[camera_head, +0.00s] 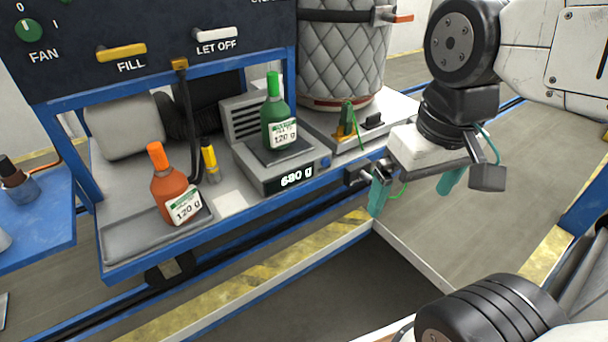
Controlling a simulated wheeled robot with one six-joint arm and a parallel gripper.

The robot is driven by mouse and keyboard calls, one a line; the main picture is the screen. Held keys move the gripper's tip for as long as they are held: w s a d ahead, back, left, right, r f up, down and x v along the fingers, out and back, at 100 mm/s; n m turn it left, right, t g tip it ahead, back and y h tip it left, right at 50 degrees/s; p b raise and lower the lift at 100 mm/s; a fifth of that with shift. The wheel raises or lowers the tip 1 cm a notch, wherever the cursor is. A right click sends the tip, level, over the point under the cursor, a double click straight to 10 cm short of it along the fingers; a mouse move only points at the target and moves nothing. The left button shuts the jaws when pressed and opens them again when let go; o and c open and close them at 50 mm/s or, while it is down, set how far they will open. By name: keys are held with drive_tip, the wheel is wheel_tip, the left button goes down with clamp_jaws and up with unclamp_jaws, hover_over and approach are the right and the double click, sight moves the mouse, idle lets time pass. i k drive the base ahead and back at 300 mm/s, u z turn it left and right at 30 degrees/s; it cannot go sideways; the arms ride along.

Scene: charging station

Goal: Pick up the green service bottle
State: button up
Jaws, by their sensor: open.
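The green service bottle (279,116) stands upright on the plate of a grey scale (271,181) whose display reads 690 g or 680 g. Its white label reads 120 g. My gripper (412,198) is to the right of the bottle, in front of the bench's right end. Its two teal fingers are spread wide with nothing between them. There is a clear gap between the gripper and the bottle.
A yellow-topped tool (210,160) stands between the bottles. A control panel (150,40) overhangs the bench.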

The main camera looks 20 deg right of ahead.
sight(279, 129)
drive_tip(key=k, duration=0.55)
drive_tip(key=u, duration=0.55)
drive_tip(key=i, duration=1)
drive_tip(key=z, duration=0.65)
